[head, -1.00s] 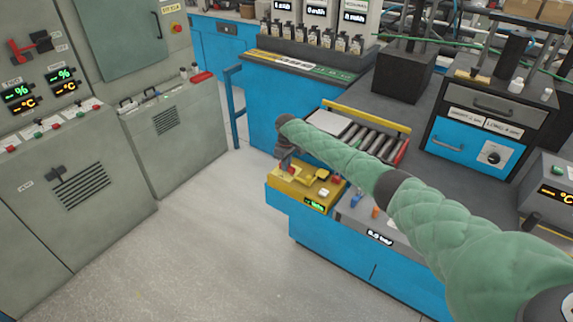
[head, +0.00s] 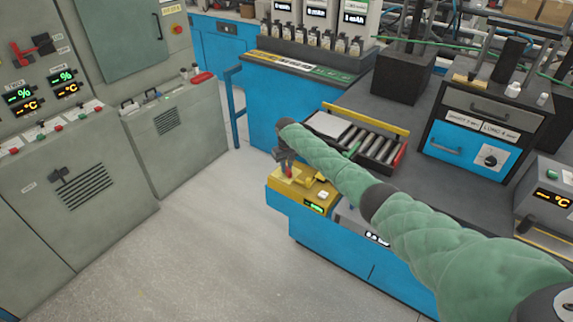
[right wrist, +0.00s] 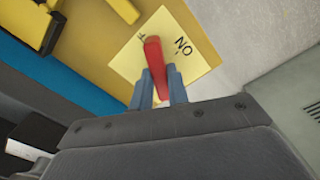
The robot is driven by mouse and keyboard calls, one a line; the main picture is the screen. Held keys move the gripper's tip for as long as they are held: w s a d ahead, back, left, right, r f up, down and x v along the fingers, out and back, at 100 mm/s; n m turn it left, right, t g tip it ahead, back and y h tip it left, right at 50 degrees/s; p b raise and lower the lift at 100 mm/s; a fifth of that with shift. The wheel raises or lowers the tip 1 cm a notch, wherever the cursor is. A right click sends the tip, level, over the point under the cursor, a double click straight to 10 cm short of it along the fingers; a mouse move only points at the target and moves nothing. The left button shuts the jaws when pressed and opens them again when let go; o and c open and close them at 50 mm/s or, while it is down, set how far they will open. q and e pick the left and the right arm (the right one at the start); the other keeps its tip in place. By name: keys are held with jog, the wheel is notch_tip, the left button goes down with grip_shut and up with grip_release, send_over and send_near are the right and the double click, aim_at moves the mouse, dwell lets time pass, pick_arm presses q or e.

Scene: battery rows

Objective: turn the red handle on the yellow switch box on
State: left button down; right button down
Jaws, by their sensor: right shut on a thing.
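The yellow switch box (head: 317,201) sits on the blue bench near the middle of the head view, with a small green display on its front. In the right wrist view, the red handle (right wrist: 154,58) stands over a pale yellow plate (right wrist: 185,40) that carries the word ON. My right gripper (right wrist: 158,88) is shut on the red handle, with one finger on each side of its lower part. In the head view, my right gripper (head: 285,166) is over the left part of the box, and it mostly hides the handle. My left gripper is not in view.
A roller tray (head: 375,143) lies behind the box, partly behind my right arm. A black and blue drawer unit (head: 470,148) stands at the right. Grey cabinets (head: 75,215) line the left side. The floor (head: 200,250) between is clear.

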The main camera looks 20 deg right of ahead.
jog(key=m+p, duration=0.2)
jog(key=m, duration=0.2)
jog(key=m+p, duration=0.1)
jog(key=m, duration=0.3)
jog(key=shift+w+r+p, duration=0.1)
jog(key=shift+r+p, duration=0.1)
jog(key=shift+p, duration=0.2)
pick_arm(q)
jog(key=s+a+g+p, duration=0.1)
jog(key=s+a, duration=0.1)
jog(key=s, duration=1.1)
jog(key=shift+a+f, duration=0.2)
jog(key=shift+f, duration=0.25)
pick_arm(e)
jog(key=shift+m, duration=2)
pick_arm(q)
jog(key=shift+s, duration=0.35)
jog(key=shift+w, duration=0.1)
pick_arm(e)
jog(key=c, duration=1.5)
grip_release()
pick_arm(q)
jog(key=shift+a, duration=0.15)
pick_arm(e)
jog(key=shift+o, duration=0.7)
jog(key=shift+f, duration=0.1)
